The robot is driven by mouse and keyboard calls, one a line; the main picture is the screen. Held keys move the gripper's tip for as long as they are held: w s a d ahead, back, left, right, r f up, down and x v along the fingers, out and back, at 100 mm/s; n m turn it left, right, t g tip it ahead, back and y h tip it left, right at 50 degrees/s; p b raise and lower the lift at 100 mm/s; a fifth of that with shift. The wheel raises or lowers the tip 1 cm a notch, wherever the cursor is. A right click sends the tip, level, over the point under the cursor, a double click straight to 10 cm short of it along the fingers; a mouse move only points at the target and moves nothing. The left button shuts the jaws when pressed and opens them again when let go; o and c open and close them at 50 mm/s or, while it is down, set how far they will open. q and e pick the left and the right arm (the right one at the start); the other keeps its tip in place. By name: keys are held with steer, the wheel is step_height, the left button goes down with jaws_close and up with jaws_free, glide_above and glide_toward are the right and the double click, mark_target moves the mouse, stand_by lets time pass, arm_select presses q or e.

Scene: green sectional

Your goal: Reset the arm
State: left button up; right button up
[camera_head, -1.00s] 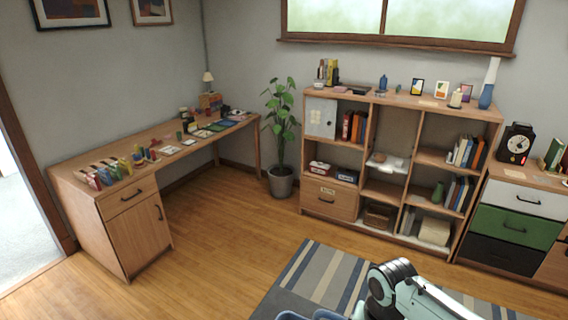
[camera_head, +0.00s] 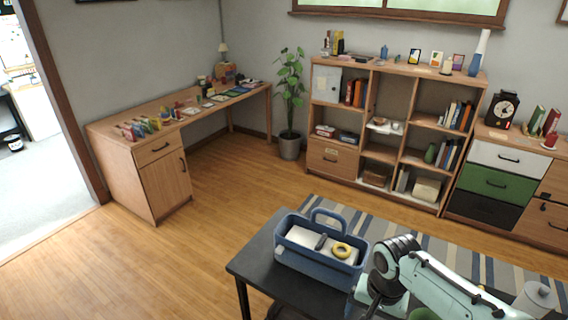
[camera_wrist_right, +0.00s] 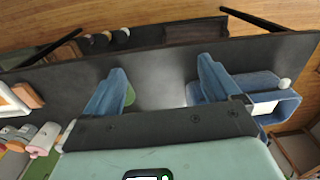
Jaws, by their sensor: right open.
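My right arm (camera_head: 440,280) is pale mint with a dark grey joint. In the head view it comes in from the lower right, over the right side of a black table (camera_head: 262,258). Its fingertips cannot be made out there. In the right wrist view my right gripper (camera_wrist_right: 160,82) is open, with two blue fingers wide apart and nothing between them. The dark table top (camera_wrist_right: 160,60) lies beyond the fingers. My left gripper is not in view.
A white cylinder (camera_head: 535,298) is at lower right. A desk (camera_head: 150,140), plant (camera_head: 289,145) and shelf unit (camera_head: 345,185) line the walls. The wooden floor at left is clear.

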steer(key=a+f+n+g+y, duration=0.1)
steer(key=a+f, duration=0.1)
steer(key=f, duration=0.7)
steer(key=a+f+n+y, duration=0.1)
steer(key=a+f, duration=0.1)
steer(key=f, duration=0.7)
steer(key=s+a+f+y, duration=0.1)
steer(key=s+a+f, duration=0.1)
steer(key=s+f, duration=1.9)
steer(key=shift+f+p, duration=0.35)
steer(key=shift+f, duration=0.05)
